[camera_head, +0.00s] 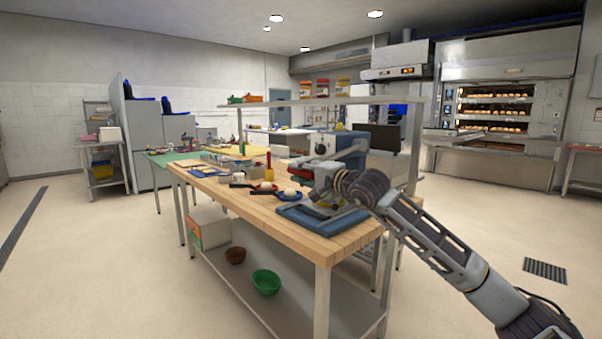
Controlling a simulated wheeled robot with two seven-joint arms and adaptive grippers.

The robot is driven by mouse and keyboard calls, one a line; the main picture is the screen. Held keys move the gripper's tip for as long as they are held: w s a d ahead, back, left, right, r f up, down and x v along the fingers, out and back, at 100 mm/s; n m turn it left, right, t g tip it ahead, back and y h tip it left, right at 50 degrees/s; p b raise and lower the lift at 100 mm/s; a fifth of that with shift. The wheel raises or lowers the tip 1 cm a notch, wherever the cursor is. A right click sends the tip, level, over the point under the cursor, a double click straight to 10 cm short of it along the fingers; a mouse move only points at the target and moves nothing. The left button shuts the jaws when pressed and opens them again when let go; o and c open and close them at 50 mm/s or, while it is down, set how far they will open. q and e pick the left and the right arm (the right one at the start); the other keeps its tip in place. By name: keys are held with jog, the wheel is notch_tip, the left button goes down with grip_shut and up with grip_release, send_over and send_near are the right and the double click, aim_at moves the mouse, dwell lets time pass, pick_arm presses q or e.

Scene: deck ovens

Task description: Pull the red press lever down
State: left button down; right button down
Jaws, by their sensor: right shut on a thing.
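The press (322,150), a grey and dark machine, stands on the wooden-topped table. My right arm comes in from the lower right, and its gripper (334,190) is at the front of the press, low over the blue tray (345,222). The gripper is shut on the press lever. The lever is mostly hidden behind my gripper and wrist, so its angle cannot be told. My left gripper is not in view.
The wooden table (285,222) holds small pans, boards and a red bottle (268,160) left of the press. A shelf (325,100) runs above. A green bowl (266,282) sits on the lower shelf. Deck ovens (495,105) stand at the back right. The floor at left is clear.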

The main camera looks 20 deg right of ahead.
jog(key=shift+w+f, duration=0.1)
jog(key=shift+f, duration=0.4)
jog(key=c, duration=1.2)
grip_release()
jog(key=shift+c, duration=0.2)
jog(key=shift+o, duration=0.4)
jog(key=shift+d, duration=0.2)
jog(key=shift+a+r, duration=0.1)
jog(key=shift+r, duration=0.15)
jog(key=shift+v, duration=3)
jog(key=shift+d+v, duration=0.1)
jog(key=shift+v, duration=1.05)
jog(key=shift+d+v, duration=0.15)
jog(key=shift+v, duration=0.95)
